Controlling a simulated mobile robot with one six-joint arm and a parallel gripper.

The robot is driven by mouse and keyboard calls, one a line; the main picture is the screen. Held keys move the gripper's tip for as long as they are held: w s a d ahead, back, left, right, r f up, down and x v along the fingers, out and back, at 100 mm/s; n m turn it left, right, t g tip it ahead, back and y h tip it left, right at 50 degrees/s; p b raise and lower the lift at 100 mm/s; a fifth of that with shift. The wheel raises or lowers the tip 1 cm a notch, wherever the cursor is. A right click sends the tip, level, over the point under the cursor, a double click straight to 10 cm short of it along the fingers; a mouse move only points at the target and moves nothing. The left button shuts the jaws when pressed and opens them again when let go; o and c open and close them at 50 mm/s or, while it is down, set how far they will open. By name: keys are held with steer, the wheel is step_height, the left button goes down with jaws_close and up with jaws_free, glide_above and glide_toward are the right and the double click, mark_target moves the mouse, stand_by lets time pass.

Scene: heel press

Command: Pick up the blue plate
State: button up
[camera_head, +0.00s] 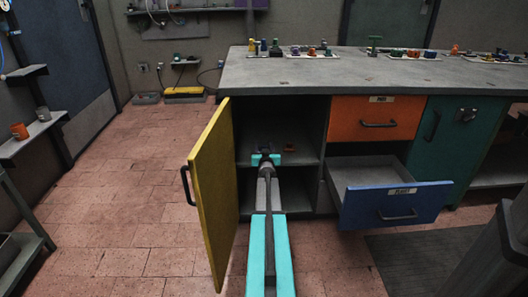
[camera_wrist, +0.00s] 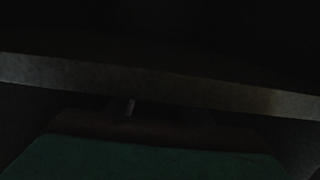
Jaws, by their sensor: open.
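I cannot make out a blue plate for certain in either view. My gripper (camera_head: 266,159) is open, with teal fingers apart, and reaches into the open cabinet at shelf height. A small dark shape shows around the fingers, too small to tell what it is. A dark reddish object (camera_head: 290,148) sits on the shelf (camera_head: 300,159) just right of the gripper. The wrist view is very dark. A pale shelf edge (camera_wrist: 160,87) crosses it, with a dull green surface (camera_wrist: 150,158) below that I cannot identify.
The yellow cabinet door (camera_head: 215,190) stands open left of my arm. The blue drawer (camera_head: 395,204) is pulled out at the right, below a shut orange drawer (camera_head: 375,118). Small items line the grey countertop (camera_head: 340,72). The floor (camera_head: 140,190) at left is clear.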

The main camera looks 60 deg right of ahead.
mark_target(264, 145)
stand_by(0.3)
jaws_close()
steer(key=shift+r, duration=0.15)
steer(key=shift+r+p, duration=0.35)
steer(key=shift+r, duration=0.1)
step_height(264, 145, up, 3)
steer(key=shift+f+p, duration=0.1)
steer(key=shift+p, duration=0.7)
steer(key=w+p+v, duration=0.1)
steer(key=p+v, duration=0.2)
steer(key=v, duration=1.3)
steer(key=shift+a, duration=0.4)
steer(key=shift+w, duration=0.1)
steer(key=shift+r, duration=0.25)
